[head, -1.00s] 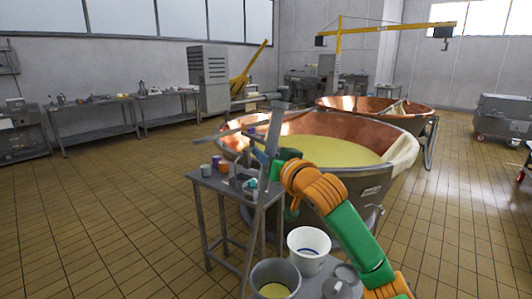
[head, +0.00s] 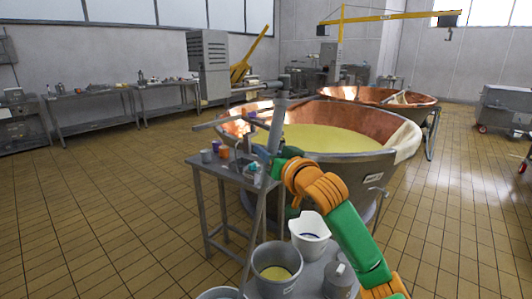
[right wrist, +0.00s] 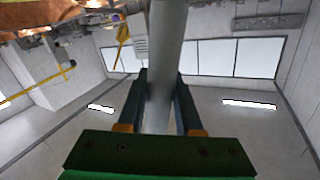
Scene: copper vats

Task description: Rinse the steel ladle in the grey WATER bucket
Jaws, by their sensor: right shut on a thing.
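My right gripper (head: 272,166) is shut on a long grey steel handle, which I take to be the ladle (head: 277,128). In the right wrist view the handle (right wrist: 164,65) runs between the two fingers. A thin grey line continues from the gripper down toward the bottom of the head view; I cannot tell for sure whether it is the same handle. No ladle bowl can be made out. A grey bucket (head: 276,276) with yellowish contents stands below. Another grey bucket (head: 219,294) is cut off by the bottom edge. I cannot read which is marked WATER. My left gripper is not in view.
A white bucket (head: 309,236) and a grey can (head: 338,279) stand beside the grey bucket. A small steel table (head: 217,172) with cups is left of my gripper. A copper vat (head: 385,168) of yellow liquid lies behind. Open tiled floor is at left.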

